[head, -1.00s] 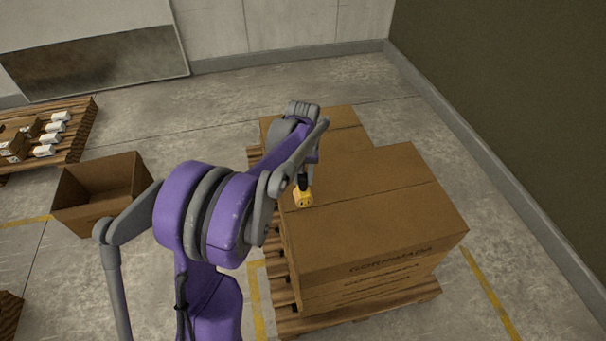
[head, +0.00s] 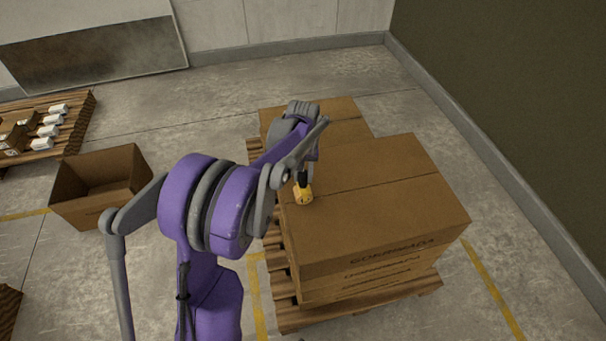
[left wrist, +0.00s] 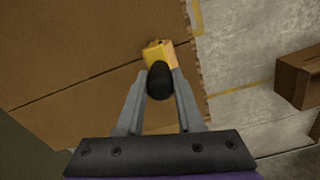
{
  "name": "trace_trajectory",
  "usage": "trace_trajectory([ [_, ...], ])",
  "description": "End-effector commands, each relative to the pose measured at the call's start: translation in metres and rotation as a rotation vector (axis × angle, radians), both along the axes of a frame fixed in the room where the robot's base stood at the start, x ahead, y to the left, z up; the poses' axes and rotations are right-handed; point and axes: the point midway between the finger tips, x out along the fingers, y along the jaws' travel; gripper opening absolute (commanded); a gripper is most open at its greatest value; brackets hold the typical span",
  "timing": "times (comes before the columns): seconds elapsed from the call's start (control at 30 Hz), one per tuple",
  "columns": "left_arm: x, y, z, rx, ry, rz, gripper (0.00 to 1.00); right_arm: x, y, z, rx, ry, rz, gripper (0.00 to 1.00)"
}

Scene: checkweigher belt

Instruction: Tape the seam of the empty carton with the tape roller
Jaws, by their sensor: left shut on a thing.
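The brown carton (head: 370,225) sits closed on top of a stack on a pallet; its seam runs across the top from the left edge to the right. The tape roller has a yellow head (head: 303,193) and a black handle (left wrist: 160,80). My left gripper (head: 304,174) is shut on the handle, its grey fingers on either side in the left wrist view. The yellow head is at the left end of the seam, close over the carton's edge; I cannot tell whether it touches. No tape shows on the seam. My right gripper is not in view.
The wooden pallet (head: 350,316) sticks out under the stack, with another carton (head: 345,118) behind. An open, empty box (head: 100,207) stands on the floor at left. A pallet with small white items (head: 50,130) is farther back. A dark wall (head: 510,90) rises at right.

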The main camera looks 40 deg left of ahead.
Motion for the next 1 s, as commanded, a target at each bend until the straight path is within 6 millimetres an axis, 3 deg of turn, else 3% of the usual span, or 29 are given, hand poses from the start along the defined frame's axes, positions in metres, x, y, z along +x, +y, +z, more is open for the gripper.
trace_trajectory([
  [0.57, 0.001, -0.001, -0.008, 0.0, 0.0, 0.0, 0.0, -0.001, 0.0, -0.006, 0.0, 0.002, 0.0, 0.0],
  [1.0, 0.02, -0.018, -0.006, 0.0, 0.0, -0.001, 0.0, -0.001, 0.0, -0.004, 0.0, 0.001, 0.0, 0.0],
])
